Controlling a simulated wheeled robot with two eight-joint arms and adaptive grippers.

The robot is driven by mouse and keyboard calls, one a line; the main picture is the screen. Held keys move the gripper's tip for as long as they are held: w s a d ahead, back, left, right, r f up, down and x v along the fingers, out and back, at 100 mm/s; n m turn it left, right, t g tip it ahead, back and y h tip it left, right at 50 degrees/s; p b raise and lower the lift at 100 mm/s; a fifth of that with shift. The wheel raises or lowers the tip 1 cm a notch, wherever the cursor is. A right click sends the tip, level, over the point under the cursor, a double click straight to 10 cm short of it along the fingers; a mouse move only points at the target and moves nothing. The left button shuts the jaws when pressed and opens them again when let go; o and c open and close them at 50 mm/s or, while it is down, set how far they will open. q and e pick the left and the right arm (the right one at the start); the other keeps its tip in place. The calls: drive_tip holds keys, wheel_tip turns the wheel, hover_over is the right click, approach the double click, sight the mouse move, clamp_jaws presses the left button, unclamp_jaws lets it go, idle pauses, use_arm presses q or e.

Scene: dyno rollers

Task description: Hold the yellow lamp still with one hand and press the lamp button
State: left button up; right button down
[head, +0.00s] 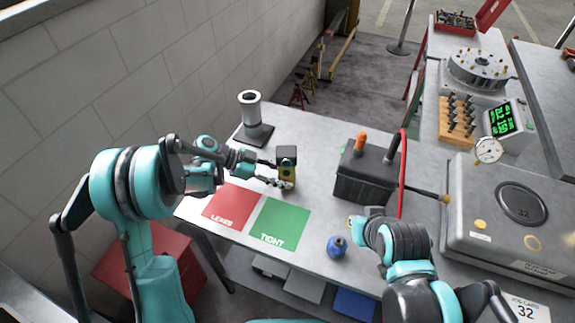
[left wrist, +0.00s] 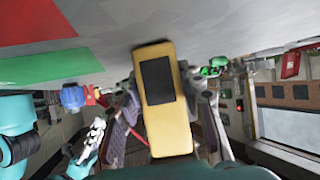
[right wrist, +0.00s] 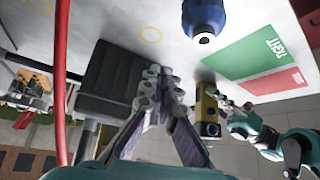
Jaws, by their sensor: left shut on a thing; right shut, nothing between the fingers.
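The yellow lamp (head: 288,171), a small yellow block with a dark top part, stands upright near the wall side of the bench. My left gripper (head: 272,181) is shut on it from the left. In the left wrist view the yellow lamp (left wrist: 187,115) shows a dark panel and sits between the fingers. In the right wrist view the yellow lamp (right wrist: 209,112) is to the right of my right gripper (right wrist: 163,85), which is shut, empty and apart from it. I cannot make out the lamp button for sure.
Red LEAKS (head: 231,206) and green TIGHT (head: 281,222) mats lie in front of the lamp. A dark battery-like box (head: 364,177) stands right of it, and a blue round item (head: 337,247) is near the front edge. A grey cylinder on a stand (head: 250,112) is behind.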

drive_tip(key=w+a+y, duration=0.1)
drive_tip(key=a, duration=0.1)
drive_tip(key=w+a+f+n+y, duration=0.1)
drive_tip(key=a, duration=0.1)
drive_tip(key=w+a+f+n+t, duration=0.1)
drive_tip(key=a, duration=0.1)
drive_tip(key=shift+w+a+f+y, duration=0.1)
drive_tip(key=shift+w+a+y, duration=0.3)
drive_tip(key=a+y, duration=0.1)
drive_tip(key=a, duration=0.1)
drive_tip(key=w+a+n+y, duration=0.1)
drive_tip(key=a, duration=0.1)
drive_tip(key=a+f+n+t+y, duration=0.1)
drive_tip(key=a, duration=0.2)
drive_tip(key=shift+w+y, duration=0.3)
drive_tip(key=shift+a+r+n+t+y, duration=0.1)
drive_tip(key=shift+a+n+t+y, duration=0.2)
drive_tip(key=shift+a, duration=0.35)
drive_tip(key=shift+w+a, duration=0.1)
drive_tip(key=shift+w, duration=0.25)
approach(283, 177)
drive_tip(key=shift+x, duration=2.4)
